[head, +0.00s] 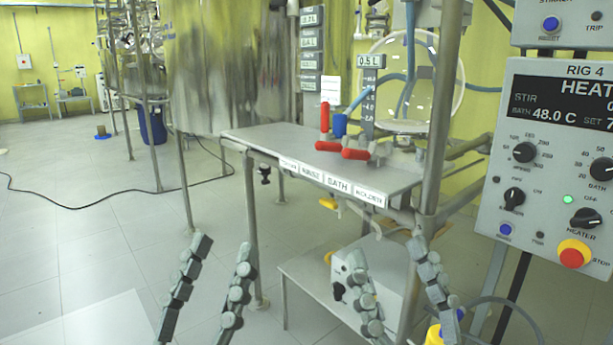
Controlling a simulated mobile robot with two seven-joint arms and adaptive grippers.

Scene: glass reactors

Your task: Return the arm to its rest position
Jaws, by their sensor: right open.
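My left gripper (224,247) is at the bottom of the head view, left of the steel bench. Its two grey jointed fingers stand apart with bare floor showing between them. My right gripper (387,252) is at the bottom right of centre, in front of the bench and its lower shelf. Its fingers are spread wide and I see nothing held between them. Most of both arms is out of the frame.
The steel bench (262,138) carries red-handled valves (325,125) under a glass vessel (437,85). A steel post (438,130) and the heater control panel (550,165) stand at right. A white box (395,275) sits below. Floor at left is mostly open, with a black cable (90,212).

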